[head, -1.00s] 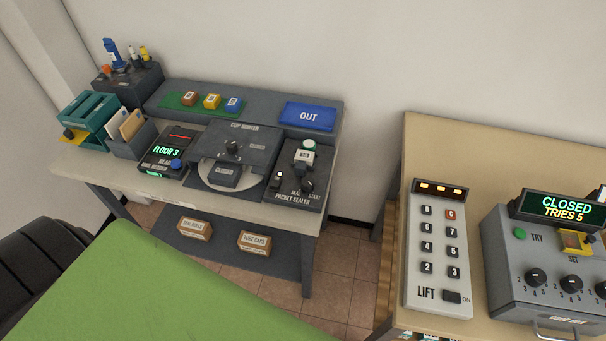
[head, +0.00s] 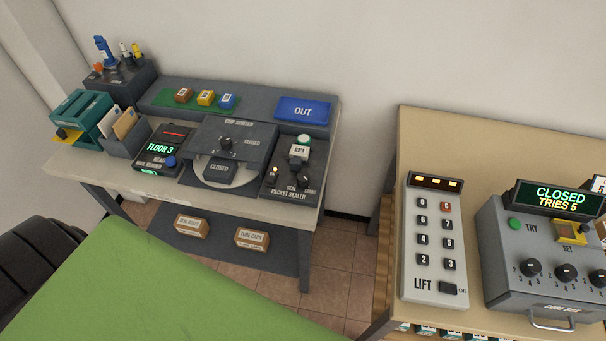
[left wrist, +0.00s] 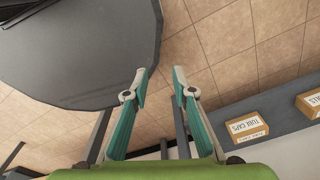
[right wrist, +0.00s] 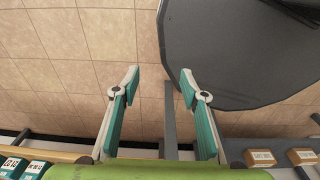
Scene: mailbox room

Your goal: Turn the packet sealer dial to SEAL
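The packet sealer (head: 279,191) is a dark panel at the right end of the back bench in the head view. Its small black dial (head: 303,180) sits near the front, by a SEAL label; I cannot tell which way it points. A small light-coloured switch or knob (head: 273,172) is to its left, and a pale labelled block (head: 298,151) and a round light button (head: 304,139) are behind it. My left gripper (left wrist: 161,72) and right gripper (right wrist: 160,74) are open and empty above the floor, both out of the head view and away from the sealer.
A blue OUT tray (head: 303,111) is behind. A lift keypad (head: 434,240) and a CLOSED code box (head: 545,255) stand on the wooden table (head: 420,130) at right. A gap separates the benches.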

